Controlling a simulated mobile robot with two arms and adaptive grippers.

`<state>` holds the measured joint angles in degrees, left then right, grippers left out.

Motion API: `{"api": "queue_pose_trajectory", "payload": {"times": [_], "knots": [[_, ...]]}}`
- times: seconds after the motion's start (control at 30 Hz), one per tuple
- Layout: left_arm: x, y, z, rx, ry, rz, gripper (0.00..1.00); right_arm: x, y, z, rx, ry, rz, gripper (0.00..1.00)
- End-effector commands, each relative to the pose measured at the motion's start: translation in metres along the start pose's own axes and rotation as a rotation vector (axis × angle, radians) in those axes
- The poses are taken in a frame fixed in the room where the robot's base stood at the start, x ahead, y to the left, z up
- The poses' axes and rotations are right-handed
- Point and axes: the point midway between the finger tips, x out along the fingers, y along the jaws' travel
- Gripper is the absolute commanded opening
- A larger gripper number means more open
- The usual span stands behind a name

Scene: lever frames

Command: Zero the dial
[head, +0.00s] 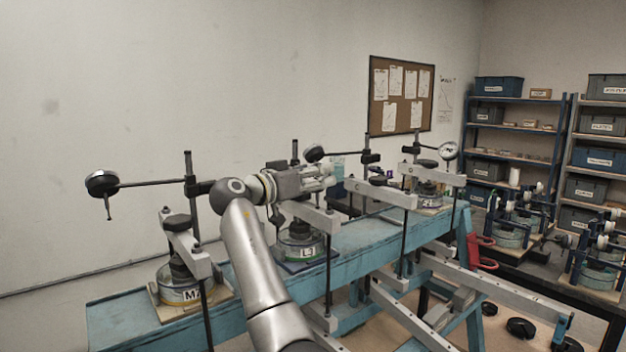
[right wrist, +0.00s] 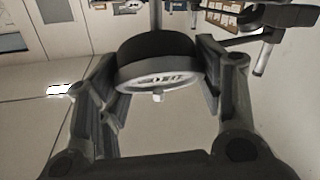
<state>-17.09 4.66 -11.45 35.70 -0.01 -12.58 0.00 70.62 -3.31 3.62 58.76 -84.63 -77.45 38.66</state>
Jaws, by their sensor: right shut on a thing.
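My right gripper (head: 318,178) reaches over the blue bench in the head view, beside the middle stations. In the right wrist view, its fingers (right wrist: 160,88) are shut on a round dial gauge (right wrist: 160,68) with a black body and a pale face seen at a steep angle. The needle cannot be read. The head view does not show clearly which gauge is held. Another gauge (head: 313,153) shows just above the fingers. Further gauges stand on posts at the left (head: 101,183) and right (head: 448,151). My left gripper is not in view.
Lever arms, posts and labelled round containers (head: 182,292) crowd the blue bench (head: 130,318). In the right wrist view, a rod and hanging stem (right wrist: 262,58) are close to the right finger. Shelves (head: 515,128) and a dark table with more apparatus stand at the right.

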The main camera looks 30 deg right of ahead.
Motion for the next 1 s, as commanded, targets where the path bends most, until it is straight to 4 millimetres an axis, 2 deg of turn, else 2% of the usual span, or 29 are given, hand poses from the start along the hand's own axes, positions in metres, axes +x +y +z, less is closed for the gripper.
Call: {"api": "queue_pose_trajectory", "payload": {"times": [0.03, 0.13, 0.53, 0.57, 0.7, 1.0], "knots": [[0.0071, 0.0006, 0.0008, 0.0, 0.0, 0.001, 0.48, 0.0001, 0.0, 0.0031, -0.013, 0.002, -0.018, 0.37], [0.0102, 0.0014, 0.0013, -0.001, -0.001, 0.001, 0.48, -0.0001, 0.0001, 0.002, -0.045, 0.002, -0.05, 0.37], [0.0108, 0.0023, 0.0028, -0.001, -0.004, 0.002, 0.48, -0.0003, -0.0002, 0.0001, -0.074, 0.003, -0.074, 0.37], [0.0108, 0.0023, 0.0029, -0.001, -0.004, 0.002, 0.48, -0.0003, -0.0002, 0.0001, -0.074, 0.003, -0.074, 0.64], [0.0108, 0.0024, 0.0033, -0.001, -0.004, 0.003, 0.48, -0.0002, -0.0001, 0.0001, -0.074, 0.003, -0.073, 0.82], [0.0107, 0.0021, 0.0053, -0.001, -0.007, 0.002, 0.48, -0.0002, 0.0001, -0.0001, -0.073, 0.003, -0.073, 0.84]]}}
